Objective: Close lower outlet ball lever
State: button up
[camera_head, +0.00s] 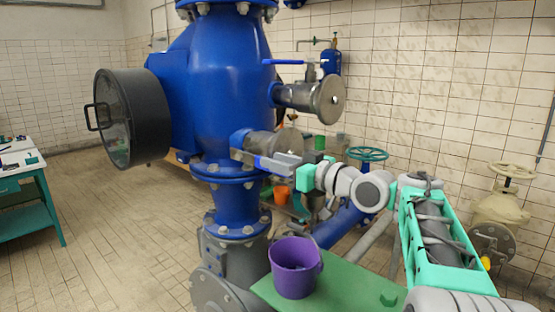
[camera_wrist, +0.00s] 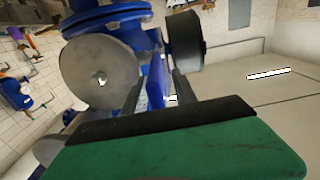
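The lower outlet is a grey metal valve (camera_head: 262,142) with a round flange on the blue vessel. Its blue lever (camera_head: 273,167) shows just below it, partly hidden by my gripper (camera_head: 266,160). My gripper reaches in from the right at lever height. In the wrist view the two dark fingers of my gripper (camera_wrist: 157,85) stand apart, with a narrow blue piece (camera_wrist: 155,96), apparently the lever, between them. A light gap shows beside the right finger, so they do not look closed on it. The round flange (camera_wrist: 100,76) is close to the left finger; contact cannot be told.
An upper outlet (camera_head: 322,98) with its own blue lever (camera_head: 283,62) sits above. A purple bucket (camera_head: 295,268) stands below on a green surface. A dark round cover (camera_head: 132,118) juts out left. The tiled floor at left is clear beside a teal table (camera_head: 30,200).

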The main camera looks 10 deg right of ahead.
jog(key=shift+c, duration=0.4)
grip_shut()
dwell(1.0)
